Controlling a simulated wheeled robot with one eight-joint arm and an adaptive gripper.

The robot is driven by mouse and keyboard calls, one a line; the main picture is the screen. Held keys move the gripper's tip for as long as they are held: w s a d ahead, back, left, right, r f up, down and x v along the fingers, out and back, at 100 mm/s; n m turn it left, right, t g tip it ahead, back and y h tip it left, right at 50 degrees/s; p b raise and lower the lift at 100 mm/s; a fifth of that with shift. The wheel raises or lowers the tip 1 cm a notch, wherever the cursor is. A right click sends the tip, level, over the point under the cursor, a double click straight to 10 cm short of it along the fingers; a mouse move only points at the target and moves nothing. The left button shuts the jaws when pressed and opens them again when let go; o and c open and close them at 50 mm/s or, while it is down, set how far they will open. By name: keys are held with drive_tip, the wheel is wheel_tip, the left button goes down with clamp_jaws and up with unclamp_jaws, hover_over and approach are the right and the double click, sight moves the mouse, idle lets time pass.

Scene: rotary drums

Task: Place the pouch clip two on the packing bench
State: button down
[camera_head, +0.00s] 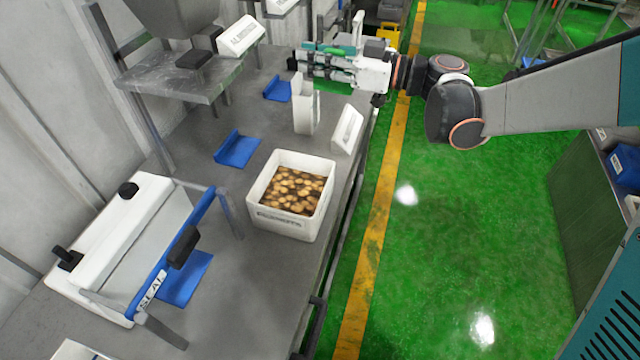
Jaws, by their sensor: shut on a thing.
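My gripper (306,62) is at the top middle, pointing left above the far part of the grey packing bench (268,277). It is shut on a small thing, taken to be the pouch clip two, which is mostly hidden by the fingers. A green piece (333,88) shows just under the fingers; I cannot tell whether it is the clip or part of the gripper. The gripper appears above the bench top, close to an upright white holder (304,112); I cannot tell whether they touch.
A white tub (283,230) of round brown pieces stands near the bench's right edge. Blue trays (237,149) and a white wedge-shaped stand (347,129) are nearby. A sealer (122,235) fills the left. Bare bench shows around the tub; green floor (450,230) lies to the right.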

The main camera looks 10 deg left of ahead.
wheel_tip(320, 180, down, 21)
drive_tip(key=a+b, duration=0.1)
drive_tip(key=b, duration=0.5)
drive_tip(key=shift+w+a+f+b, duration=0.2)
drive_tip(key=shift+w+a+b, duration=0.1)
drive_tip(key=shift+a+b, duration=0.1)
drive_tip(key=shift+f+b, duration=0.3)
drive_tip(key=c, duration=1.5)
unclamp_jaws()
drive_tip(key=shift+r, duration=0.1)
